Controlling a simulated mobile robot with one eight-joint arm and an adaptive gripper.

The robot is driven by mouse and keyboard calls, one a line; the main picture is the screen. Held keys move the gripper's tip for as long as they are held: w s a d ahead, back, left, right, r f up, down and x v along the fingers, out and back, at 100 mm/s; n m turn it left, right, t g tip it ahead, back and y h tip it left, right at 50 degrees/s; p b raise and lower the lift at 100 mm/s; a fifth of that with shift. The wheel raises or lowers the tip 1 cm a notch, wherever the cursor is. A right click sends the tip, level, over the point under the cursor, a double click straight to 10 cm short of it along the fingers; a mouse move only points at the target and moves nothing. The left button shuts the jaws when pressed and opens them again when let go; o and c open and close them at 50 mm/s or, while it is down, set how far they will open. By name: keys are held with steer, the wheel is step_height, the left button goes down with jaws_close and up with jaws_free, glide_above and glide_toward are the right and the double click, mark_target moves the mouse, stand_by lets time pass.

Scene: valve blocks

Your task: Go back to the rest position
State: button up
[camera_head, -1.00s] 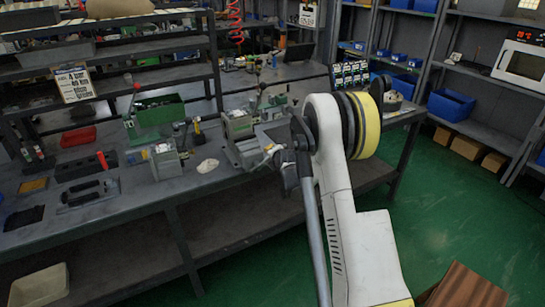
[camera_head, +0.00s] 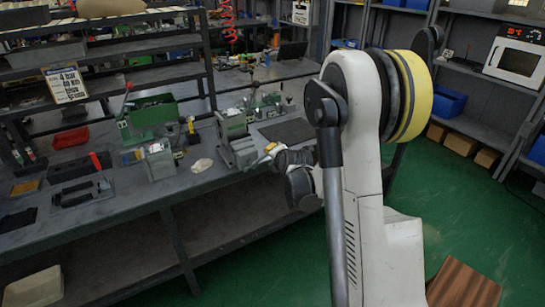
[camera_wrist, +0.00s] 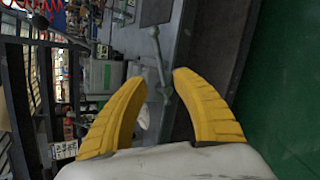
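My gripper shows in the wrist view (camera_wrist: 160,105) as two yellow ribbed fingers spread apart, with nothing between them. A green-grey valve machine (camera_head: 236,137) stands on the bench just left of my gripper. A second green machine (camera_head: 150,115) and a small grey block (camera_head: 160,159) stand farther left.
The grey workbench (camera_head: 120,200) runs across the left. It carries a red tray (camera_head: 70,138), black tool holders (camera_head: 80,192) and a pale lump (camera_head: 201,165). Shelves with a blue bin (camera_head: 449,103) and a microwave (camera_head: 515,55) stand at the right.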

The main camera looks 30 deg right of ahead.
stand_by(0.3)
steer(key=s+a+r+m+g+y, duration=0.2)
steer(key=s+a+r+m, duration=0.75)
steer(key=s+a, duration=0.35)
steer(key=s+a+m, duration=0.3)
steer(key=s, duration=0.3)
steer(key=s+a+m+g, duration=0.1)
steer(key=s+a+m, duration=0.3)
steer(key=s, duration=0.3)
steer(key=s+a+m+g+y, duration=0.1)
steer(key=s+a+m, duration=0.2)
steer(key=s, duration=0.4)
steer(key=shift+s+a+r+m, duration=0.15)
steer(key=shift+s+m, duration=0.05)
steer(key=shift+m, duration=0.35)
